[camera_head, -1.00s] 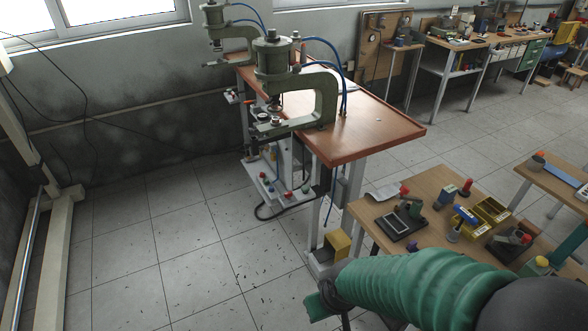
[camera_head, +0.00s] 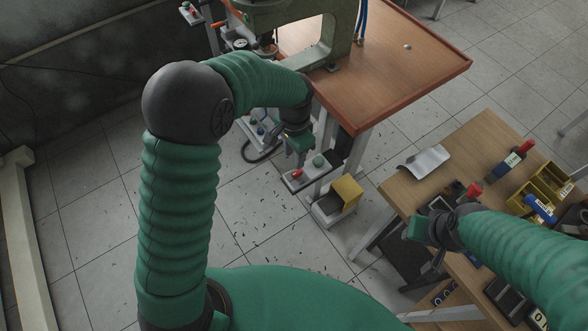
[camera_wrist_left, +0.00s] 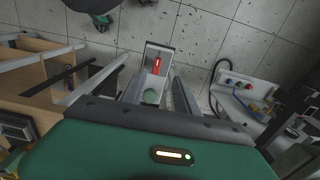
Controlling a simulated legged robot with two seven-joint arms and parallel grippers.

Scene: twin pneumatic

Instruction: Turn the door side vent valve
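A small grey panel (camera_head: 312,172) with a red lever (camera_head: 296,174) and a round green knob (camera_head: 318,160) sits low beside the near table leg. I cannot tell which control is the door side vent valve. My left gripper (camera_head: 299,157) is just above this panel. In the left wrist view, my left gripper (camera_wrist_left: 158,92) has its fingers apart and nothing between them is visibly held. The green knob (camera_wrist_left: 150,96) shows between the fingers and the red lever (camera_wrist_left: 156,66) lies beyond them. My right gripper (camera_head: 430,258) is at the right workbench's edge; its fingers are unclear.
A second panel (camera_wrist_left: 240,88) with several coloured knobs stands to the right in the left wrist view. The red-brown press table (camera_head: 400,60) is above and right of my left gripper. A yellow box (camera_head: 346,192) and a tool-covered workbench (camera_head: 480,150) are nearby.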

